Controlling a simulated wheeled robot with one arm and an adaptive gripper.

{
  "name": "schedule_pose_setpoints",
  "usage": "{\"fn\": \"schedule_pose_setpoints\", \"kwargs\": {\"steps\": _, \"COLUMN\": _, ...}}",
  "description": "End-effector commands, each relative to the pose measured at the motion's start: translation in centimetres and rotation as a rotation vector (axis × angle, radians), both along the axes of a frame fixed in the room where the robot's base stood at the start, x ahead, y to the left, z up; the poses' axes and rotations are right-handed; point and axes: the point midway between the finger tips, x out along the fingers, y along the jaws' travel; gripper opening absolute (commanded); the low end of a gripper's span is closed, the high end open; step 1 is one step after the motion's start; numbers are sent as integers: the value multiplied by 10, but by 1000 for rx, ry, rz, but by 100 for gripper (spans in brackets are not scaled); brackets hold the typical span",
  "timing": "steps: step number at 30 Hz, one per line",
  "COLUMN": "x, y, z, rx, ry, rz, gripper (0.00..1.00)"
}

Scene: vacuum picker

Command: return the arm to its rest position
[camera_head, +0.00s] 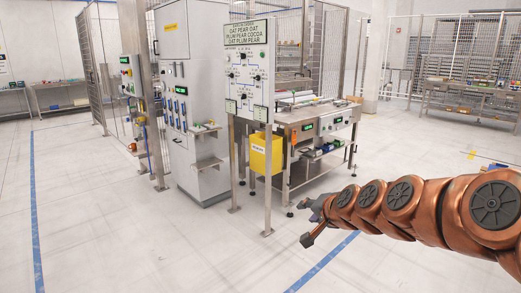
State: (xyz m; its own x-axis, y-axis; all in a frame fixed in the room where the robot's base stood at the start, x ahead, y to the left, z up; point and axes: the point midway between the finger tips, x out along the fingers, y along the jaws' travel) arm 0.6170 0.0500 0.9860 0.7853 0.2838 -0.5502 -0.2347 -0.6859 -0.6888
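My arm (400,205), copper coloured with dark round joint caps, reaches in from the right edge of the head view. It stretches left at low height over the open floor. My gripper (311,222) is at its left end, in front of the workstation and clear of it. The gripper is small and seen from the side, so its fingers are hard to make out. I see nothing held in it.
A panel on legs (250,68) with a text sign stands at the centre, beside a grey cabinet (186,90). A yellow bin (266,153) hangs behind the panel. A metal workbench (322,127) is to its right. The floor in front (170,245) is clear.

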Motion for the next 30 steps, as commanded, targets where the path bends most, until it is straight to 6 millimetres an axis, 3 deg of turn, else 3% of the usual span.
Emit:
{"fn": "schedule_pose_setpoints", "kwargs": {"steps": 1, "x": -24, "y": 10, "z": 10, "rx": -46, "ry": 40, "rz": 62, "gripper": 39}}
{"fn": "schedule_pose_setpoints", "kwargs": {"steps": 3, "x": -60, "y": 22, "z": 10, "rx": -111, "ry": 108, "rz": 150, "gripper": 39}}
{"fn": "schedule_pose_setpoints", "kwargs": {"steps": 8, "x": -149, "y": 28, "z": 1, "rx": -262, "ry": 290, "rz": 328, "gripper": 39}}
{"fn": "schedule_pose_setpoints", "kwargs": {"steps": 13, "x": -248, "y": 11, "z": -3, "rx": -407, "ry": 507, "rz": 473, "gripper": 39}}
{"fn": "schedule_pose_setpoints", "kwargs": {"steps": 18, "x": -341, "y": -20, "z": 1, "rx": -514, "ry": 725, "rz": 565, "gripper": 39}}
{"fn": "schedule_pose_setpoints", "kwargs": {"steps": 21, "x": -383, "y": -34, "z": 4, "rx": -546, "ry": 829, "rz": 598, "gripper": 39}}
{"fn": "schedule_pose_setpoints", "kwargs": {"steps": 24, "x": -410, "y": -43, "z": 7, "rx": -565, "ry": 900, "rz": 614, "gripper": 39}}
{"fn": "schedule_pose_setpoints", "kwargs": {"steps": 30, "x": -428, "y": -50, "z": 9, "rx": -575, "ry": 944, "rz": 625, "gripper": 39}}
